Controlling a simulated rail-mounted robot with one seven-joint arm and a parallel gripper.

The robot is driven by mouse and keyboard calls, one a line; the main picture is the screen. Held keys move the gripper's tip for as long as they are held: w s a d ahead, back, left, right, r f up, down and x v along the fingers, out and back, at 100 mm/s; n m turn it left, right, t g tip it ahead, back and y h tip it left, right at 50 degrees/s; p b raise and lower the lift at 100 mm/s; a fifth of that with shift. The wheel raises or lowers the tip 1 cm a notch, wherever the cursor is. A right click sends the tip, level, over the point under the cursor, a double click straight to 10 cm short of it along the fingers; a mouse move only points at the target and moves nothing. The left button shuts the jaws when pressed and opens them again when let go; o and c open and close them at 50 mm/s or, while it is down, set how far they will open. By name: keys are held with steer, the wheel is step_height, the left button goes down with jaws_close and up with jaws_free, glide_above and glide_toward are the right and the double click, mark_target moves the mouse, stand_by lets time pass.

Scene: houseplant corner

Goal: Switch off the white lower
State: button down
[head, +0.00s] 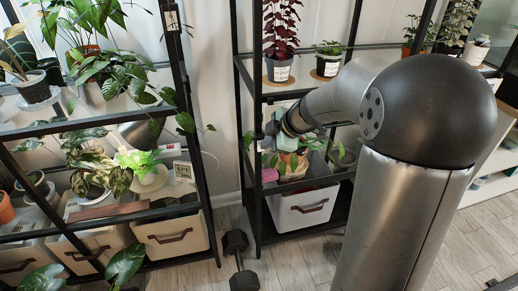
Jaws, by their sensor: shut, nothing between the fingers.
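A small white box with a reddish spot (171,150) sits at the right end of the left rack's middle shelf, with a pale cord running from it. A second small white item (183,171) is just below it, by the rack post; I cannot tell which of them is the white lower switch. A dark plate with light marks (172,20) is high on the same post. My gripper (272,132) is at the middle rack's left side, in front of a terracotta pot (292,164), well right of the white items. It is shut and empty; its fingertips are small and partly hidden.
Trailing leaves (185,122) hang near the left rack's post. A bright green plant (140,160) stands left of the white box. A dark dumbbell (236,245) lies on the floor between the racks. The gap between the racks is otherwise open.

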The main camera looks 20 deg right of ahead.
steer(key=shift+a, duration=0.1)
steer(key=shift+r, duration=0.8)
steer(key=b+v, duration=0.1)
steer(key=v, duration=1.1)
steer(key=shift+s+a, duration=0.3)
steer(key=shift+s, duration=0.1)
